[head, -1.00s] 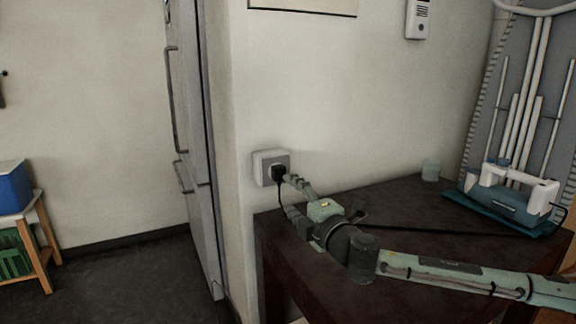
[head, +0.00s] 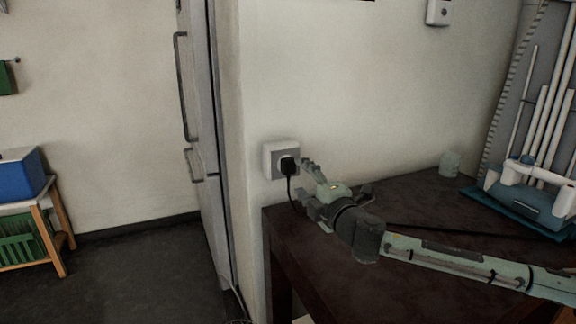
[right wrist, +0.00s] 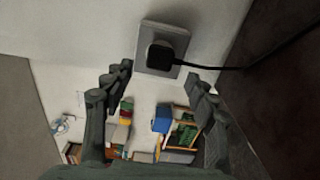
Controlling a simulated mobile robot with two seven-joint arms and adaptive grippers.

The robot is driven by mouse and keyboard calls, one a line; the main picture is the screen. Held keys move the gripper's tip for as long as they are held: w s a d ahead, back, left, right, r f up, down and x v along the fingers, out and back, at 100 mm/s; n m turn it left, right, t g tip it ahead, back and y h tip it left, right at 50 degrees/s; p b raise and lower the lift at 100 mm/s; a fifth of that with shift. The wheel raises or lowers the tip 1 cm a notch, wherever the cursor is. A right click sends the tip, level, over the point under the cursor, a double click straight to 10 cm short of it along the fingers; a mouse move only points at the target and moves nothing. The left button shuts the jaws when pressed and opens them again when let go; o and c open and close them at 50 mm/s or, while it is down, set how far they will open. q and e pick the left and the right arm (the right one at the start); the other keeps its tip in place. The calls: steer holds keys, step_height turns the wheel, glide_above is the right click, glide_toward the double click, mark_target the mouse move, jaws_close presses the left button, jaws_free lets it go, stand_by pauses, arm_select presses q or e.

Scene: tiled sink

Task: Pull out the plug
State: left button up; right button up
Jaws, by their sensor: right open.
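The black plug (head: 289,166) sits in the white wall socket (head: 268,160) above the left end of the dark table. Its black cord hangs down from it. My right gripper (head: 305,185) is open and empty, just to the right of the plug and apart from it. In the right wrist view the plug (right wrist: 160,55) sits in the socket plate (right wrist: 146,36), ahead of the two spread fingers (right wrist: 160,85), with its cord running to the right. My left gripper is not in view.
The dark table (head: 410,225) lies below my right arm. A fridge (head: 203,140) stands left of the socket.

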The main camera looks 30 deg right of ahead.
mark_target(291, 168)
steer(key=w, duration=0.5)
steer(key=shift+w+d+p, duration=0.15)
steer(key=shift+w+p, duration=0.2)
steer(key=shift+p, duration=0.05)
steer(key=shift+w, duration=0.45)
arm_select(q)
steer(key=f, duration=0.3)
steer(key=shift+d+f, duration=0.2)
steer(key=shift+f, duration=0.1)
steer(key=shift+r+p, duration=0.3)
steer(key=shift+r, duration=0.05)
arm_select(e)
steer(key=shift+c, duration=0.3)
jaws_close()
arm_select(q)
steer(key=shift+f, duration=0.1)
